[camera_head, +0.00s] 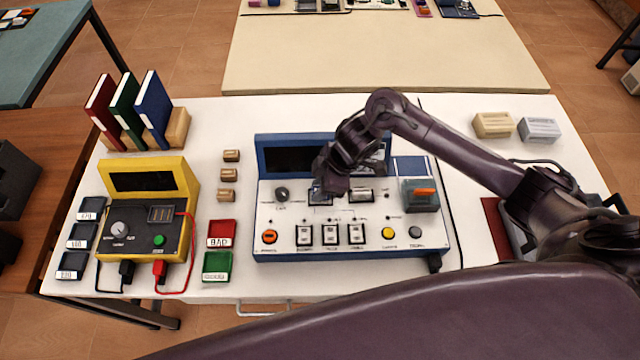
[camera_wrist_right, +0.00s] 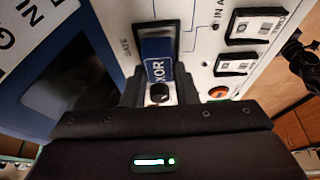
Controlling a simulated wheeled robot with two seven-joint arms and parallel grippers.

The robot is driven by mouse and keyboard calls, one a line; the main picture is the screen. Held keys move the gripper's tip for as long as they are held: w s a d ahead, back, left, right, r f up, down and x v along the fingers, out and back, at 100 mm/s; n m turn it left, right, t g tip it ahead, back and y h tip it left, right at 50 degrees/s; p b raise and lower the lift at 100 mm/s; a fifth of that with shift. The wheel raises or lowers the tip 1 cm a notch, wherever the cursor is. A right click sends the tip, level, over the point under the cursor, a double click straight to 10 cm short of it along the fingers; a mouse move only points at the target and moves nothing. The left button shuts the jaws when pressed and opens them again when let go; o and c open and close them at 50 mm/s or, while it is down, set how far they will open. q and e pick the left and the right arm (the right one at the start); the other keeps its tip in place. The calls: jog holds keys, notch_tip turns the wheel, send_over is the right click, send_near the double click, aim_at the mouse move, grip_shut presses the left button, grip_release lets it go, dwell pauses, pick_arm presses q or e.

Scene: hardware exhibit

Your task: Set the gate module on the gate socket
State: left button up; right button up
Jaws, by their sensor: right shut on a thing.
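The gate module, a small blue block marked XOR with a black knob and a pale end (camera_wrist_right: 157,72), is between the fingers of my right gripper (camera_wrist_right: 160,92). In the head view my right gripper (camera_head: 326,188) reaches down over the upper middle of the blue-framed white panel (camera_head: 285,218) and hides most of the module. The gate socket, a dark rectangular frame (camera_wrist_right: 172,27), lies right at the module's far end in the wrist view. The module overlaps the frame there; I cannot tell whether it is seated or just above. My left gripper is not in view.
The panel has switches, knobs and an orange-topped grey unit (camera_head: 421,196) at its right. A yellow tester (camera_head: 150,205), a red tray (camera_head: 222,233), a green tray (camera_head: 217,266) and several small wooden blocks (camera_head: 228,175) stand left. Two boxes sit back right. The white table's back middle is clear.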

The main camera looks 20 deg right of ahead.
jog(key=shift+f+b, duration=0.35)
jog(key=shift+f, duration=0.3)
dwell(0.4)
jog(key=o, duration=0.7)
jog(key=shift+p+v, duration=5.1)
jog(key=shift+v, duration=0.5)
jog(key=shift+a, duration=0.1)
